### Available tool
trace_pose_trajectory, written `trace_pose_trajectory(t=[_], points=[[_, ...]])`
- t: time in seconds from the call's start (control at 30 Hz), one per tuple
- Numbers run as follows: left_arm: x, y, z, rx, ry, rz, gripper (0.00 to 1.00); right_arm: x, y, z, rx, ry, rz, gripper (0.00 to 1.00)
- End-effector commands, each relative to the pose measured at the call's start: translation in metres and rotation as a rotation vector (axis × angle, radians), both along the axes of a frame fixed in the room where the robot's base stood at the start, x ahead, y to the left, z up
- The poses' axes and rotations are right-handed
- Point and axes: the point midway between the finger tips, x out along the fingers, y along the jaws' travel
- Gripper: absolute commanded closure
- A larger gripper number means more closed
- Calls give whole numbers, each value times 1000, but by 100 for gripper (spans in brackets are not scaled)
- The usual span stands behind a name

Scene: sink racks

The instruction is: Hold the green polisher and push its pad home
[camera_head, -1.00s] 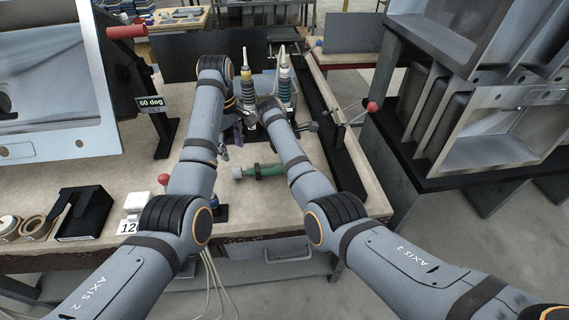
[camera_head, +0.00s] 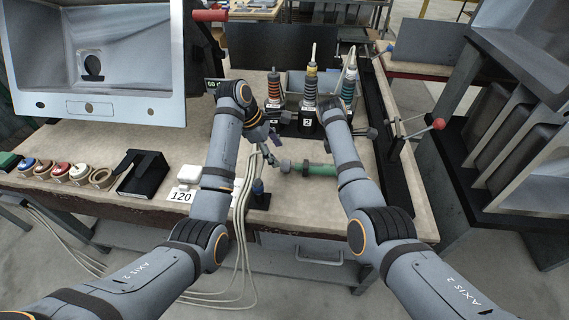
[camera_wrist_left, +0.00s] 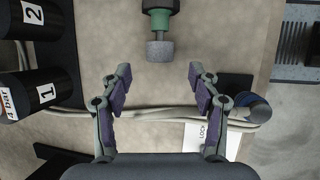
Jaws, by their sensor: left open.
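The green polisher (camera_head: 320,169) lies on its side on the bench, its grey pad (camera_head: 287,166) facing left. My right forearm hides its far end. In the left wrist view the green neck (camera_wrist_left: 159,20) and the grey pad (camera_wrist_left: 159,50) show at the top middle. My left gripper (camera_head: 268,152) is just left of the pad. In its wrist view the left gripper (camera_wrist_left: 159,76) is open and empty, the pad lined up between the fingers but beyond their tips. My right arm reaches over the polisher; its fingers cannot be made out.
A red-knobbed lever (camera_head: 438,124) is at right.

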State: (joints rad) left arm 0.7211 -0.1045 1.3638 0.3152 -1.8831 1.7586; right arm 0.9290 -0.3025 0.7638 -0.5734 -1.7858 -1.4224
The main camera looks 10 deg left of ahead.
Motion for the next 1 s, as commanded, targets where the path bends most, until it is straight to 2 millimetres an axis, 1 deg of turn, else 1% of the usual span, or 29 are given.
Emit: trace_pose_trajectory(t=[0.03, 0.1, 0.2, 0.3, 0.47, 0.7, 1.0], points=[[0, -6, -12, -2, 5, -2, 38, 0, 0, 1, 0, -2, 0, 100], [3, -11, -26, -1, 5, -2, 38, 0, 0, 1, 0, -2, 0, 100], [6, -19, -43, -1, 2, -3, 38, 1, 0, 1, 0, -2, 0, 100], [9, -24, -56, 0, 2, -2, 38, 1, 0, 1, 0, -2, 0, 100], [11, -27, -65, 1, 1, -1, 38, 1, 0, 1, 0, -2, 0, 100], [11, -27, -66, 1, -1, -2, 38, 1, 0, 1, 0, -2, 0, 100], [11, -27, -66, 1, -1, -2, 79, 1, 0, 1, 0, -3, -1, 100]])
